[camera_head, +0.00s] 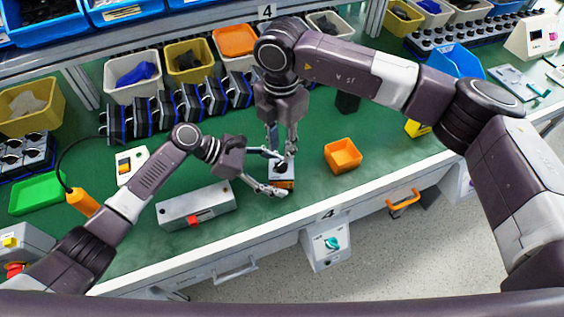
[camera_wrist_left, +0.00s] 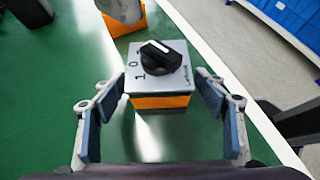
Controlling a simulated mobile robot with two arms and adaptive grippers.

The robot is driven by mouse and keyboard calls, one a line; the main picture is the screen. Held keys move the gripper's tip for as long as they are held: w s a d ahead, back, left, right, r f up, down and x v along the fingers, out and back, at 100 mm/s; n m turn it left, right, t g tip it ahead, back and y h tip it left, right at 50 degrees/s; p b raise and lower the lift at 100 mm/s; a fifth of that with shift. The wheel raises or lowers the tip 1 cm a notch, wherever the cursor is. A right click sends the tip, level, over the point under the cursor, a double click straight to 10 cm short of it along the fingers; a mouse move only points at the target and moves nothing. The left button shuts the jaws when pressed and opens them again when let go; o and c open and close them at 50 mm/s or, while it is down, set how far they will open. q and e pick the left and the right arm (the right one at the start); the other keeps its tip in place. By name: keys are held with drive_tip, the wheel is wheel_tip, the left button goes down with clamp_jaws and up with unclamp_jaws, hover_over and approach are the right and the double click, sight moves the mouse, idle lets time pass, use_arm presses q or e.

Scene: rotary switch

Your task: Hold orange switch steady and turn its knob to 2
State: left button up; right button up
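The switch is a small orange box with a grey top and a black knob, on the green bench near its front edge (camera_head: 283,182). In the left wrist view the switch (camera_wrist_left: 160,99) is close and centred; 0 and 1 show on its left side. The knob (camera_wrist_left: 163,56) has a white mark on its far part; I cannot tell which number it points to. My left gripper (camera_head: 277,173) is open, with its fingers on either side of the box and visible gaps in the left wrist view (camera_wrist_left: 160,90). My right gripper (camera_head: 282,150) points down above the switch, fingers apart and empty.
An orange bin (camera_head: 342,156) stands right of the switch. A grey box with a red button (camera_head: 197,206) lies to the left. Several black-and-blue parts (camera_head: 180,110) line the back. The bench's white front edge (camera_head: 255,235) is close to the switch.

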use_arm(q)
drive_tip(key=shift+a, duration=0.1)
drive_tip(key=v, duration=1.2)
